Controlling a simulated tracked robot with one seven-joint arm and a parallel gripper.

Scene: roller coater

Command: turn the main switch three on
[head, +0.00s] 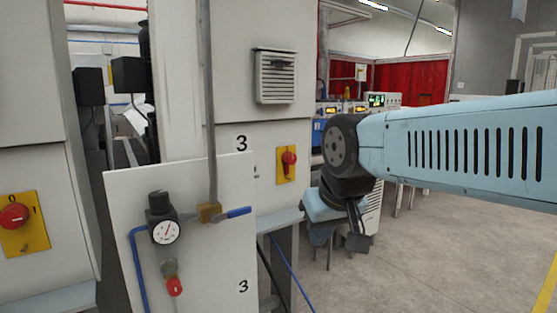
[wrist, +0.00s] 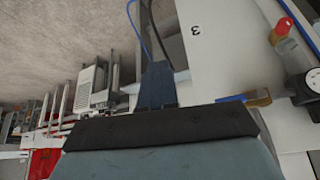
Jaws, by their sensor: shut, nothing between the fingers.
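The main switch three is a red knob (head: 289,160) on a yellow plate (head: 286,176), on the pale cabinet below and right of a "3" label. Its exact turn position is too small to read. My gripper (head: 358,243) is shut and empty, hanging low to the right of the switch and apart from it. In the wrist view my gripper (wrist: 156,70) also shows as closed dark fingers. The switch cannot be made out in the wrist view.
A white panel, also marked 3, carries a gauge (head: 165,232), a blue-handled valve (head: 233,213) and a red-ended fitting (head: 174,286) in front of the cabinet. Another red switch (head: 14,216) is at far left. A vertical pipe (head: 208,100) runs left of the switch. Floor at right is open.

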